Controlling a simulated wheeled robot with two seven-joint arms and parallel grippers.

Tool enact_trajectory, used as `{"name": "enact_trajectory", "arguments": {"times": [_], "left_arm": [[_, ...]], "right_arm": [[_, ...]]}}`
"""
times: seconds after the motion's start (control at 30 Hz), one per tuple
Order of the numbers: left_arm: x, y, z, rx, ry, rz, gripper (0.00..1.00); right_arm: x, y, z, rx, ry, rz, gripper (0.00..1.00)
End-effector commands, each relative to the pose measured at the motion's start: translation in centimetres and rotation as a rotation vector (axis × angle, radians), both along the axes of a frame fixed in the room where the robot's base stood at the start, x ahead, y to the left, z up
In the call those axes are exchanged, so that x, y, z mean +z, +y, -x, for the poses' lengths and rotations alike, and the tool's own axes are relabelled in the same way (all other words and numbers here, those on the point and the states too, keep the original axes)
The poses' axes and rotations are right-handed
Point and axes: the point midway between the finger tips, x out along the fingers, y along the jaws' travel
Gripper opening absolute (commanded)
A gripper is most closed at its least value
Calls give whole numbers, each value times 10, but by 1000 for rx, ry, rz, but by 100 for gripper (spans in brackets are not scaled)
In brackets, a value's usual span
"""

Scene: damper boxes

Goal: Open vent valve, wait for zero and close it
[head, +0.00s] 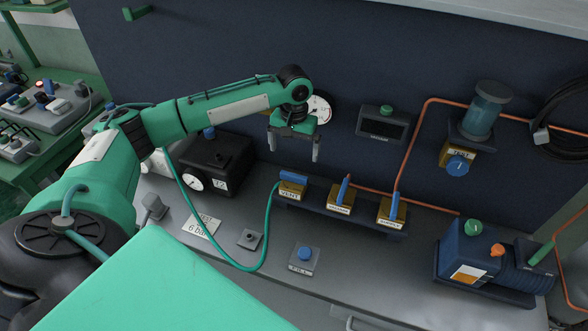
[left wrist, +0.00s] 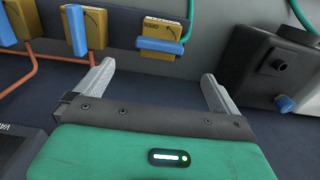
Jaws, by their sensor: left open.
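The vent valve (head: 291,190) is a brass block labelled VENT with a blue lever (head: 293,177), leftmost of three on a dark rail. Its lever lies crosswise, while the middle lever (head: 346,186) and right lever (head: 395,206) point up. My left gripper (head: 294,150) is open and empty, above the vent valve and apart from it. In the left wrist view the vent valve (left wrist: 165,27) shows upside down beyond and between the fingers. A round white gauge (head: 320,108) on the wall is partly hidden by my gripper; I cannot read its needle. My right gripper is not in view.
A black box (head: 222,158) with a small dial stands left of the rail. A green hose curves across the bench from the vent valve. A blue button box (head: 304,262) sits in front. A dark display (head: 384,124) is on the wall; a blue pump (head: 485,262) stands right.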

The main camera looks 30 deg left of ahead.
Motion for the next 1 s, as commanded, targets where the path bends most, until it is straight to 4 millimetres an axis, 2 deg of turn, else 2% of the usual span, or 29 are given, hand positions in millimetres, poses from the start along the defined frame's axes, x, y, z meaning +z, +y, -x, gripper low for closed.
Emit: {"name": "enact_trajectory", "arguments": {"times": [0.2,0.43,0.6,0.87,1.0], "left_arm": [[-46,0,1,-2,2,0,100],[-82,0,0,-1,0,-1,100],[-93,0,0,-2,0,0,100],[-95,0,0,-2,-1,0,100],[-94,0,0,-2,-1,0,76]], "right_arm": [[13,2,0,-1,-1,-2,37],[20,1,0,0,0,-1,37],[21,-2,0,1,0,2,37],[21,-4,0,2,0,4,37],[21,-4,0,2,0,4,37]]}}
